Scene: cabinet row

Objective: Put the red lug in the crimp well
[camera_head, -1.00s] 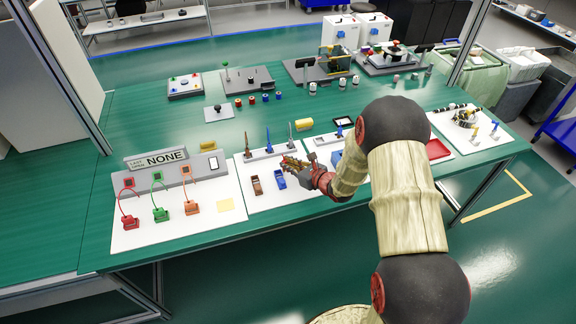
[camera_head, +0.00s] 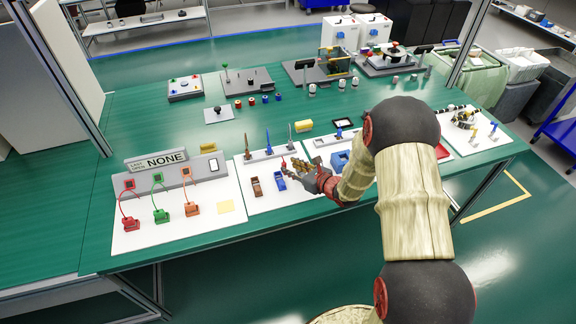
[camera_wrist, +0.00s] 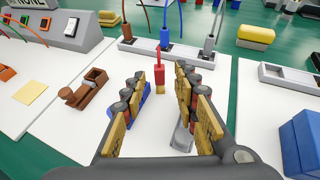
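A small red piece with a thin tip and a yellow lower end, apparently the red lug (camera_wrist: 159,74), is on the white board, just beyond my fingertips in the wrist view. It also shows in the head view (camera_head: 283,162), left of my gripper. My gripper (camera_head: 298,167) is low over the board. In the wrist view my gripper (camera_wrist: 158,85) has its fingers apart, with nothing clearly held between them. I cannot pick out the crimp well for certain; a blue box (camera_wrist: 302,143) stands to the right and shows in the head view (camera_head: 340,160).
A brown block (camera_wrist: 84,88) lies left of my fingers. A blue block (camera_wrist: 145,92) is partly hidden by the left finger, a grey one (camera_wrist: 182,136) by the right. A grey holder (camera_wrist: 180,53) with brown, blue and grey leads stands behind. A yellow piece (camera_wrist: 256,35) lies farther back.

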